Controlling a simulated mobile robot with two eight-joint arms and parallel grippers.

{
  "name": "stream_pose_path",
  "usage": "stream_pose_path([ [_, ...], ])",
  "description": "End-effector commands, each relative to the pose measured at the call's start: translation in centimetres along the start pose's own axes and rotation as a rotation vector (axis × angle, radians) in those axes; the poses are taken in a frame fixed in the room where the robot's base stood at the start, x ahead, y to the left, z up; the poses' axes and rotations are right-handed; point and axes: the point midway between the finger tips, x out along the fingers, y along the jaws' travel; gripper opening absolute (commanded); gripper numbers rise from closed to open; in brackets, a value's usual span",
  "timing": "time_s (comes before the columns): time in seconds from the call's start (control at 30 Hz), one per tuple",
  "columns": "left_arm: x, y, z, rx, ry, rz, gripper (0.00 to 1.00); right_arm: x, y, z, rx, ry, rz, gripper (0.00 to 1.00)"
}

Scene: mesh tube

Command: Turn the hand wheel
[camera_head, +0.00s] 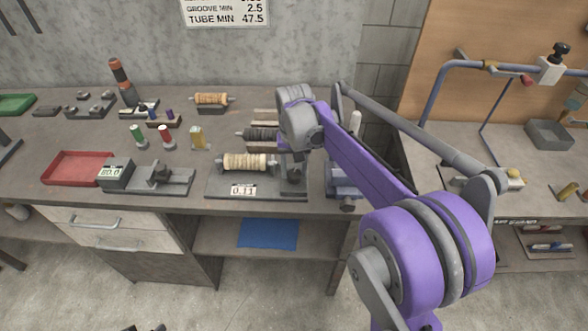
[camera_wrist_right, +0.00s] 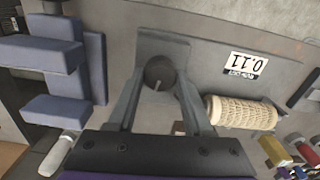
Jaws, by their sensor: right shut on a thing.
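The hand wheel (camera_wrist_right: 159,70) is a small dark round knob with a light pointer line, seen in the right wrist view. It sits on the grey base plate (camera_wrist_right: 215,52) of the fixture with the 0.11 label. My right gripper (camera_wrist_right: 160,84) is over it with one finger on each side, shut on it. In the head view my right gripper (camera_head: 292,168) is at the right end of that fixture, and the arm partly hides the wheel. A cream mesh roll (camera_head: 247,162) lies on the fixture, left of the gripper. My left gripper cannot be made out.
Blue-grey blocks (camera_wrist_right: 60,60) stand close beside the wheel in the wrist view. On the bench are a red tray (camera_head: 78,167), a grey fixture with an 80.0 label (camera_head: 110,173), coloured spools (camera_head: 165,137) and another mesh roll (camera_head: 211,99). A wall stands behind.

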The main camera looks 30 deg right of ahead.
Motion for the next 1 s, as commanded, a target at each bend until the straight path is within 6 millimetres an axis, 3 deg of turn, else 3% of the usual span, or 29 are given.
stream_pose_path([
  [1.0, 0.38, 0.0, 0.37, 0.0, -0.003, 0.0, 0.5, -0.03, 0.09, 0.01, 0.964, 0.001, 0.0, 0.0],
])
